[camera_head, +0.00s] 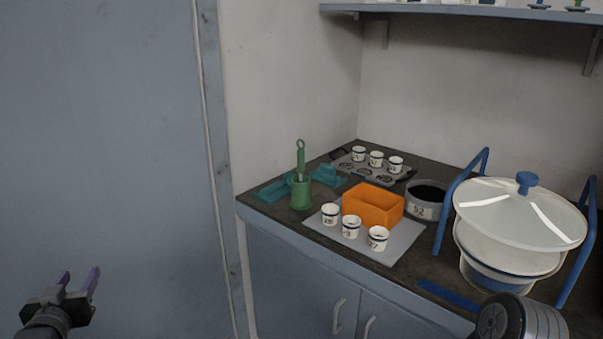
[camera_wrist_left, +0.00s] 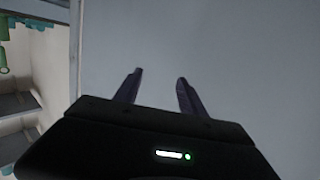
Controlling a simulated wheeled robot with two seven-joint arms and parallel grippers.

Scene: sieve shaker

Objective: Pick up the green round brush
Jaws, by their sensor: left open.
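The green round brush (camera_head: 301,158) stands upright in a green cup-like holder (camera_head: 301,194) near the left front edge of the dark counter. Its handle with a ring at the top shows; its lower end is hidden in the holder. My left gripper (camera_head: 79,279) is open and empty at the lower left, in front of the blue-grey door and well apart from the counter. Its two fingers also show spread in the left wrist view (camera_wrist_left: 159,80). A green piece shows at that view's upper left edge. My right gripper is not in view.
Teal blocks (camera_head: 274,190) lie beside the holder. White cups and an orange box (camera_head: 373,204) stand on a grey mat (camera_head: 397,246). A shelf (camera_head: 460,11) hangs above.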

